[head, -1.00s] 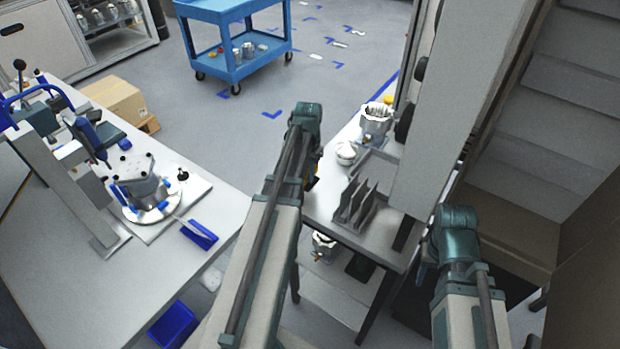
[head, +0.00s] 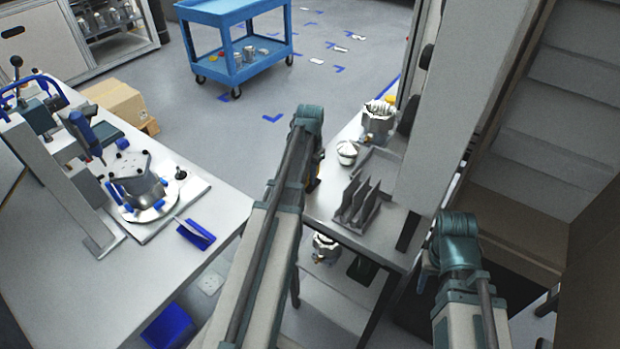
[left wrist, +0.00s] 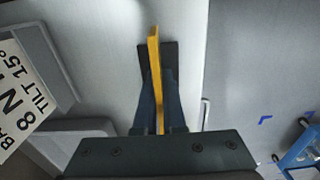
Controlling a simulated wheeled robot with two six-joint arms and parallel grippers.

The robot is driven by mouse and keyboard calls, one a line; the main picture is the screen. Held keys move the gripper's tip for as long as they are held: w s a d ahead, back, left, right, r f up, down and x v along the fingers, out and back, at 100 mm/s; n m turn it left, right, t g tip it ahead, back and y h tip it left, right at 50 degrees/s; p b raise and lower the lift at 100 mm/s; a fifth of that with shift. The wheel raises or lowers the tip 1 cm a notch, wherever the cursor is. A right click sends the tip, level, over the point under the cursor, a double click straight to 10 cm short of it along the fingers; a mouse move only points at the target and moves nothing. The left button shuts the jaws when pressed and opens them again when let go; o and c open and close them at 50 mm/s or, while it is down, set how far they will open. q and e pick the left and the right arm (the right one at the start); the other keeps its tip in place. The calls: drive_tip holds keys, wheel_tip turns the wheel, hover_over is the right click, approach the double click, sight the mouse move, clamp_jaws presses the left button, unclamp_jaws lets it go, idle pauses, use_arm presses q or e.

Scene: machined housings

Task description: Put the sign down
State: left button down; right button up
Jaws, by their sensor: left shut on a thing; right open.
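The sign (left wrist: 154,80) shows in the left wrist view as a thin yellow strip, seen edge-on. My left gripper (left wrist: 157,72) is shut on it, with one dark finger on each side. The sign's face and any writing on it cannot be seen from here. In the head view my left arm's wrist is over the left edge of the bench (head: 325,205), and it hides the jaws and nearly all of the sign. My right gripper (head: 426,273) is low at the right, mostly hidden by its own wrist; it is open and apart from the sign.
The bench carries a grey slotted rack (head: 360,205), a white-topped pot (head: 347,152) and a metal housing (head: 378,120). A tall grey column (head: 455,110) stands at its right. A worktable (head: 60,270) with a clamped housing is at left. Floor beyond is open, up to a blue cart (head: 240,70).

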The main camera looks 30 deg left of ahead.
use_arm(q)
drive_tip(key=shift+f, duration=0.1)
drive_tip(key=shift+f, duration=0.15)
drive_tip(key=c, duration=1)
unclamp_jaws()
drive_tip(key=shift+r, duration=0.25)
wheel_tip(320, 180, up, 12)
drive_tip(key=p, duration=1.2)
